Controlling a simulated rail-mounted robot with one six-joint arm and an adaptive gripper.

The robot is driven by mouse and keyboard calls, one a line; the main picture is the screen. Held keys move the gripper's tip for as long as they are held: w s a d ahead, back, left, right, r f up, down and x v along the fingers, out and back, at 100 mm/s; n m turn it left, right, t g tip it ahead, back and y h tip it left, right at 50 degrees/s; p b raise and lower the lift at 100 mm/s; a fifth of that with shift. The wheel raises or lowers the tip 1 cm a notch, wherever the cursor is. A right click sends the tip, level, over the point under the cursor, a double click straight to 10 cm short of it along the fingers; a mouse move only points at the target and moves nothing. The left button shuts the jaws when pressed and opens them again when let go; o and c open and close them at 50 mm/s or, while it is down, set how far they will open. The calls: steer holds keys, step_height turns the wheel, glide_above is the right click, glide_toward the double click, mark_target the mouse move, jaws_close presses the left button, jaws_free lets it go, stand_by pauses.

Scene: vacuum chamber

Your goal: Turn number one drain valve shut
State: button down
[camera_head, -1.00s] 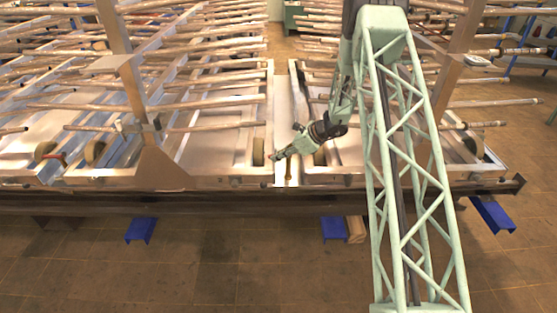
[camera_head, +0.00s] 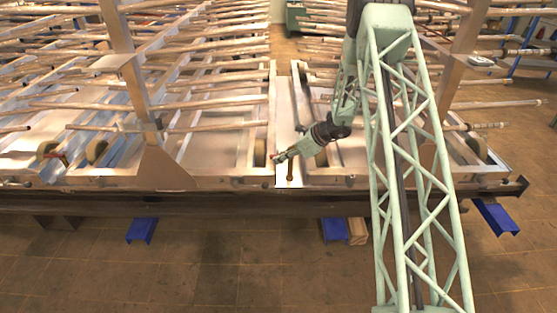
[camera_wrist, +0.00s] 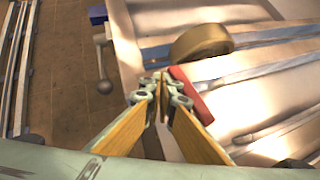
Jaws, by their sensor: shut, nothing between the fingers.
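In the wrist view, my gripper (camera_wrist: 160,82) has its two fingers together with nothing between them. A red bar-like handle (camera_wrist: 192,92) lies just right of the fingertips; I cannot tell whether they touch it. A round brass-coloured disc (camera_wrist: 203,41) is just beyond the red handle. In the head view, my gripper (camera_head: 278,157) is low over the front edge of the metal frame, pointing left. A small brass-coloured upright piece (camera_head: 290,170) stands just right of and below the fingertips. No number label is readable, so I cannot tell which valve this is.
In the wrist view, a dark ball-ended lever (camera_wrist: 104,82) is left of the fingers, over the tiled floor (camera_wrist: 62,70). In the head view, racks of pipes (camera_head: 200,85) fill the space behind. A brown front beam (camera_head: 220,202) runs below, with open floor in front.

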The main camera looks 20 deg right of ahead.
steer(key=shift+s+a+f+b, duration=0.15)
steer(key=shift+s+b, duration=0.3)
steer(key=shift+s, duration=0.3)
steer(key=shift+s+a+b, duration=0.1)
steer(key=shift+s+b, duration=0.35)
steer(key=shift+s, duration=0.3)
steer(key=s+r+p, duration=0.2)
steer(key=s+r, duration=0.5)
steer(key=shift+a+r, duration=0.15)
steer(key=shift+a, duration=0.3)
